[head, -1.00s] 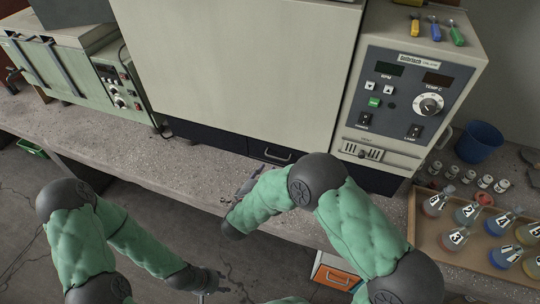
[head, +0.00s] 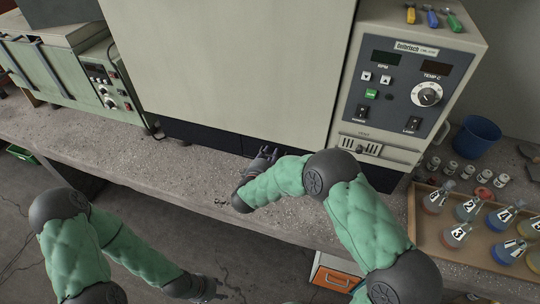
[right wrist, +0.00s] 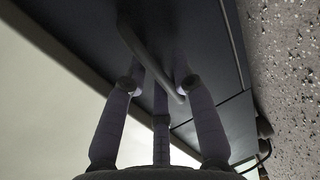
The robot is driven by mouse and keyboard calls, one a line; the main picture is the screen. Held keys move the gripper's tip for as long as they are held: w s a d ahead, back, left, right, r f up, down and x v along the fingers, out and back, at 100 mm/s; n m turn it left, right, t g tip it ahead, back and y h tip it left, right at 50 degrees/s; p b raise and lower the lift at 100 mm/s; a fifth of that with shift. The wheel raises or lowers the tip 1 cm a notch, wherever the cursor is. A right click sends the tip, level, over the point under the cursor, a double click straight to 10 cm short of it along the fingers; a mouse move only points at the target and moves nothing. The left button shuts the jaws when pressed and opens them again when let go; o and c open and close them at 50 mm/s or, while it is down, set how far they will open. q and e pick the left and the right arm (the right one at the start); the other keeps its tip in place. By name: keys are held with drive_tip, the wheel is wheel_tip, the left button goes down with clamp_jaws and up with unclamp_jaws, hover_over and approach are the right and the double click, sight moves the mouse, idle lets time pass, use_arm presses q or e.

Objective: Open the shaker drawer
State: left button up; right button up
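The shaker (head: 230,70) is a large cream box with a grey control panel on its right. Its dark drawer (head: 205,138) runs along the bottom front, just above the bench, and looks closed. My right gripper (head: 268,154) is at the drawer front, covering the handle in the head view. In the right wrist view, the pale bar handle (right wrist: 150,60) runs between my right gripper's spread fingers (right wrist: 158,75). The fingers look open around it; contact is unclear. My left gripper (head: 205,290) hangs low in front of the bench, away from the drawer; its fingers are hard to make out.
A wooden tray (head: 418,222) of numbered flasks stands on the right, with small vials and a blue cup (head: 475,137) behind. Another green-grey instrument (head: 85,85) stands at the left. The bench strip (head: 130,160) before the shaker is clear.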

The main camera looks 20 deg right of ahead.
clamp_jaws()
drive_tip(key=shift+s, duration=0.15)
drive_tip(key=shift+s+a+p, duration=0.25)
drive_tip(key=shift+p, duration=0.15)
drive_tip(key=f+p+v, duration=0.1)
drive_tip(key=p+v, duration=0.3)
drive_tip(key=v, duration=0.5)
drive_tip(key=f+p+v, duration=0.2)
drive_tip(key=p+v, duration=0.3)
drive_tip(key=v, duration=0.4)
drive_tip(key=shift+s+f, duration=0.3)
drive_tip(key=shift+f, duration=0.15)
drive_tip(key=shift+a, duration=0.1)
